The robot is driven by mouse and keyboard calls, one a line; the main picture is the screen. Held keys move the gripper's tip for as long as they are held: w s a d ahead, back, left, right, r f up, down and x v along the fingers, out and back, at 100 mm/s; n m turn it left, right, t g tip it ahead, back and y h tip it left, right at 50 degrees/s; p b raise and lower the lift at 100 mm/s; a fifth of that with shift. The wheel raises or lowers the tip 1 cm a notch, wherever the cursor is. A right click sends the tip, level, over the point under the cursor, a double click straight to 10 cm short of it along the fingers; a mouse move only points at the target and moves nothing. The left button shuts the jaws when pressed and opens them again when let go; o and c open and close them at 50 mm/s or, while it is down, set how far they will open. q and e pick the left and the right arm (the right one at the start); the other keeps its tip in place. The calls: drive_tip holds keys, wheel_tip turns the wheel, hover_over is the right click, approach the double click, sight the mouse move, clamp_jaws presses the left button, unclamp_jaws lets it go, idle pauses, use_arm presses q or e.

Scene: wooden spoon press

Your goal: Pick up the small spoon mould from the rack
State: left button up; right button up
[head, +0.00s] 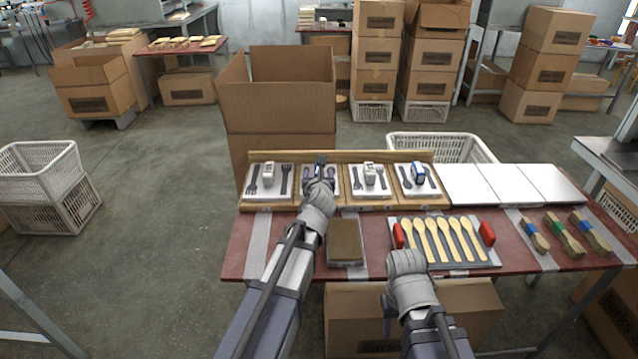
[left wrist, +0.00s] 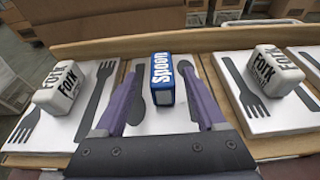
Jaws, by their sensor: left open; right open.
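The small spoon mould (left wrist: 161,80) has a blue and white block labelled "Spoon" on a white plate with dark utensil shapes. In the left wrist view it stands in the rack (left wrist: 100,45), between two fork moulds. In the head view my left gripper mostly covers it. My left gripper (head: 318,172) is open over this mould. In the left wrist view its two purple fingers (left wrist: 163,100) stand on either side of the block, with gaps showing. My right gripper (head: 388,320) hangs low by the table's front edge, mostly hidden by its own wrist, and holds nothing visible.
The wooden rack (head: 385,156) also holds fork moulds (head: 268,175) and another blue-block mould (head: 418,174). A brown block (head: 345,240), a tray of wooden spoons (head: 440,240) and tied bundles (head: 562,235) lie on the red table (head: 240,262). An open carton (head: 278,95) stands behind.

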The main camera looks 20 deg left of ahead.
use_arm(q)
drive_tip(key=x, duration=0.3)
drive_tip(key=shift+w+d+f+b, duration=0.1)
drive_tip(key=shift+w+f+b, duration=0.15)
drive_tip(key=shift+b, duration=0.1)
drive_tip(key=shift+s, duration=0.1)
clamp_jaws()
drive_tip(key=shift+r, duration=0.1)
idle(0.8)
